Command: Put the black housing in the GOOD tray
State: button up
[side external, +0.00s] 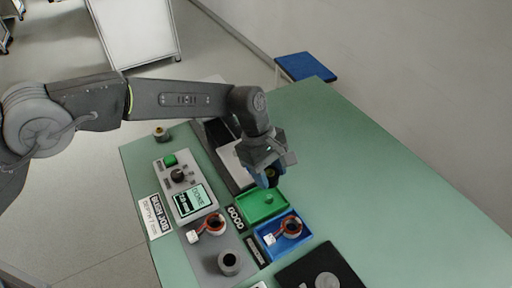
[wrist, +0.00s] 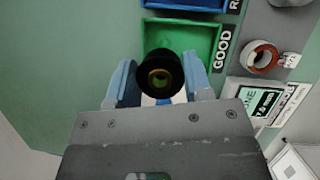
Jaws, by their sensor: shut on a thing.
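The black housing (wrist: 161,75) is a short dark cylinder with a brass-coloured centre. My gripper (wrist: 163,90) is shut on it, with a blue finger on each side in the wrist view. In the side view my gripper (side external: 268,178) is at the back edge of the green GOOD tray (side external: 262,208), and the housing (side external: 271,180) is mostly hidden by the fingers. In the wrist view the green tray (wrist: 207,38) lies just beyond the housing, with the GOOD label beside it. I cannot tell how high the housing is above the tray.
Another ring part (side external: 214,225) and a grey cylinder (side external: 229,263) sit on a grey mat. A tester box (side external: 186,189) stands left. The table's right side is clear.

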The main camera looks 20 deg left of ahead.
jog(key=shift+s+d+f, duration=0.15)
jog(key=shift+s+f, duration=0.05)
jog(key=shift+f, duration=2.25)
jog(key=shift+f, duration=0.6)
jog(key=shift+f, duration=0.35)
jog(key=shift+f, duration=0.25)
